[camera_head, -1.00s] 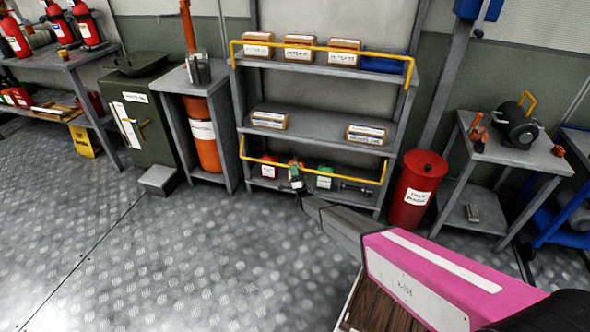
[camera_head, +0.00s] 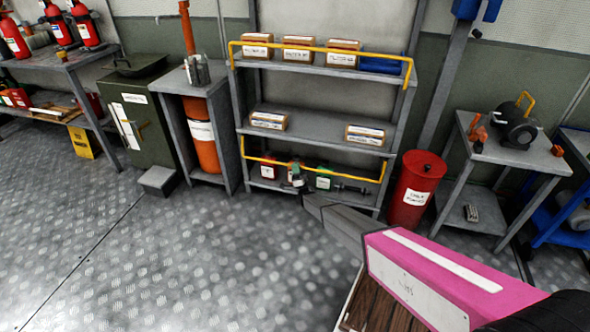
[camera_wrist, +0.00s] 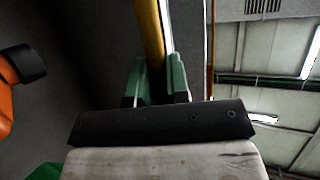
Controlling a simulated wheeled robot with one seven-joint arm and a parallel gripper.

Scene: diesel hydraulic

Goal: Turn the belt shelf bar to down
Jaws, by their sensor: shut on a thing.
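The lower yellow bar (camera_head: 345,176) of the grey shelf rack runs across the front of its bottom shelf, below the middle board. My gripper (camera_head: 298,175) is at this bar, left of its middle. In the wrist view, the yellow bar (camera_wrist: 150,40) runs down between the green fingers of my gripper (camera_wrist: 157,85), which are shut on it. The exact contact is partly hidden by the dark gripper body. A second yellow bar (camera_head: 300,45) crosses the front of the top shelf.
Labelled boxes (camera_head: 341,52) stand on the upper shelves. Red and green containers (camera_head: 323,178) sit behind the lower bar. A red drum (camera_head: 415,190) stands right of the rack, an orange cylinder (camera_head: 203,140) in a stand at its left. The floor at front left is clear.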

